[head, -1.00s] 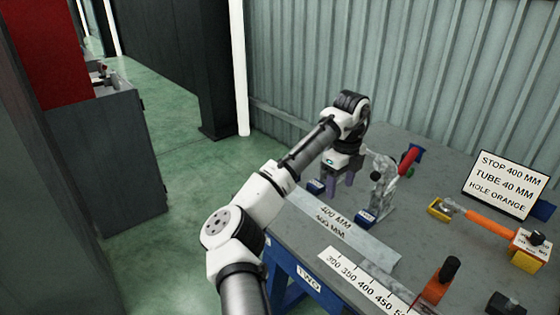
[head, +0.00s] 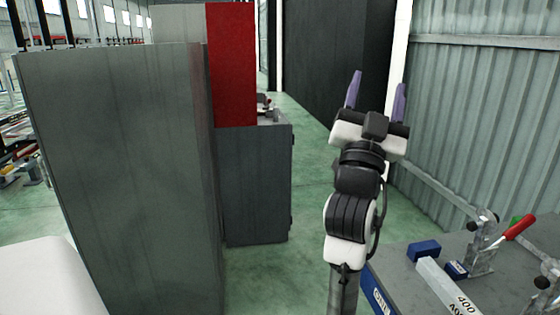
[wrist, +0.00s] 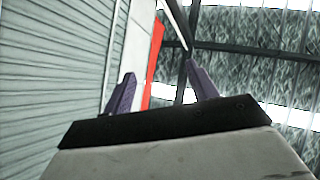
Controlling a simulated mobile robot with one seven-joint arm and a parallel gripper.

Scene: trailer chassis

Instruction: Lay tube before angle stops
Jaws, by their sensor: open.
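The grey workbench (head: 400,262) carries a toggle clamp with a red handle (head: 519,227). A tall grey cabinet (head: 120,170) and a lower dark cabinet (head: 258,185) stand to the left. Corrugated wall (head: 480,110) is at right. Green floor is free between.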

